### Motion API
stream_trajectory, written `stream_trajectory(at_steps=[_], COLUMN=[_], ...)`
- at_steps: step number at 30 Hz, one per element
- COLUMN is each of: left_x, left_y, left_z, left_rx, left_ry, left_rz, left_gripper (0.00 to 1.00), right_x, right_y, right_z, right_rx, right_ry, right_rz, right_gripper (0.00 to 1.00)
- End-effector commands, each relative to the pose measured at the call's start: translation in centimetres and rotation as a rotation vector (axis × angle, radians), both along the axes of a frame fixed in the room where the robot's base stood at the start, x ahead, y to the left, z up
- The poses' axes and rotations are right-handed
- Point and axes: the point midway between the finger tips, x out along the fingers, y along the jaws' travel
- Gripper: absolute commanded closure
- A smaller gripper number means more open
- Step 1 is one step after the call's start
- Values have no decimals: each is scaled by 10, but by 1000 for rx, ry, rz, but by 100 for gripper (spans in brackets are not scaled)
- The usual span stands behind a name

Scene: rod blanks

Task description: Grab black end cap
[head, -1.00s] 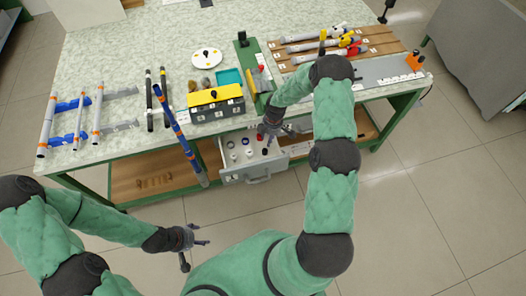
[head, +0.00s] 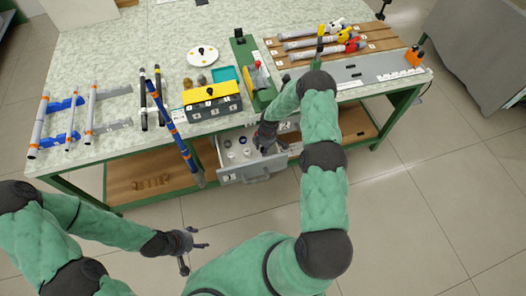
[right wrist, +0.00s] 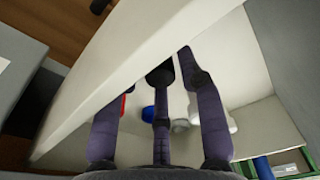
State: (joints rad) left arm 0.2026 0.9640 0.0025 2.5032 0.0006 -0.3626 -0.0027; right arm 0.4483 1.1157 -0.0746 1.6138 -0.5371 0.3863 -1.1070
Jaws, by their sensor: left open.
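My right gripper (head: 266,140) reaches down into the open grey drawer (head: 230,178), at its right part. In the right wrist view its dark fingers (right wrist: 160,100) stand apart, partly behind the pale drawer wall. A black shape (right wrist: 160,75) shows at the middle finger's tip; I cannot tell whether it is the black end cap or the fingertip. A blue cap (right wrist: 148,113), a red piece (right wrist: 123,106) and white caps (right wrist: 181,126) lie beyond the fingers. In the head view a dark cap (head: 243,140) and white caps (head: 247,153) lie left of the gripper. My left gripper (head: 195,246) is open and empty, away from the table.
The drawer hangs under the green-framed table (head: 140,60). Above it stand a yellow-lidded box (head: 211,93) and a green stand (head: 262,90). A blue-banded rod (head: 175,130) leans at the table front, left of the drawer. Rods lie on racks at the back right.

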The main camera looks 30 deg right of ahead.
Motion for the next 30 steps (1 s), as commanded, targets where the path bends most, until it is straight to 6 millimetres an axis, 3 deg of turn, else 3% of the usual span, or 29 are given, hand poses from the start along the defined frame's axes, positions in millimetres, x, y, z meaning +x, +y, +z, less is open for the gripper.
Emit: stream_trajectory(at_steps=[8,12,23,30], left_x=[0,0,0,0], left_y=[0,0,0,0], left_z=[-1,-1,0,11], left_rx=[0,0,0,0], left_ry=[0,0,0,0], left_rz=[0,0,0,0], left_gripper=[35,35,35,35], right_x=[1,1,1,2], right_y=[0,0,0,0], right_z=[-3,-3,-1,34], right_rx=[-1,-1,-1,-1], right_ry=[-2,-2,-2,-5], right_rz=[-1,-1,-1,-2], right_gripper=[61,84,85,85])
